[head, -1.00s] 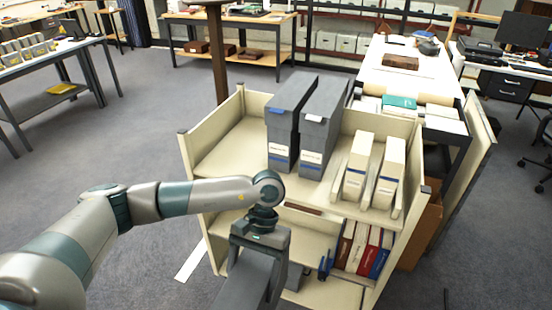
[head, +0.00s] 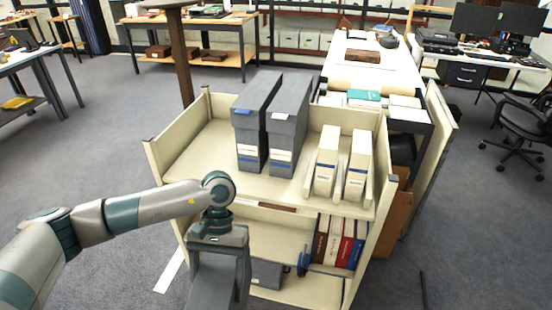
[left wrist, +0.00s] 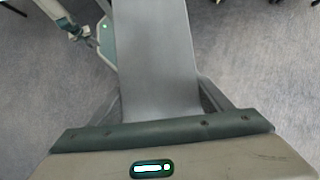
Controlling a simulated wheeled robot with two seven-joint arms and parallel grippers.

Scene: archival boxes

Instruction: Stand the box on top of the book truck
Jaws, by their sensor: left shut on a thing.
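The book truck (head: 187,151) is a cream, two-shelf cart in the middle of the head view. My left gripper (head: 217,262) is in front of its near side, pointing down, shut on a plain grey box (head: 212,284). The box hangs below the top shelf's level and runs out of the picture's bottom edge. In the left wrist view the grey box (left wrist: 155,60) extends away from the gripper, with floor around it. Two grey boxes with white labels, the left one (head: 252,120) and the right one (head: 287,125), stand upright on the top shelf.
Two cream file boxes (head: 326,160) stand at the top shelf's right. The top shelf's left part is bare. The lower shelf holds red, white and blue books (head: 338,240), a blue bookend (head: 303,263) and a dark grey box (head: 267,273). A white table (head: 352,62) stands behind.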

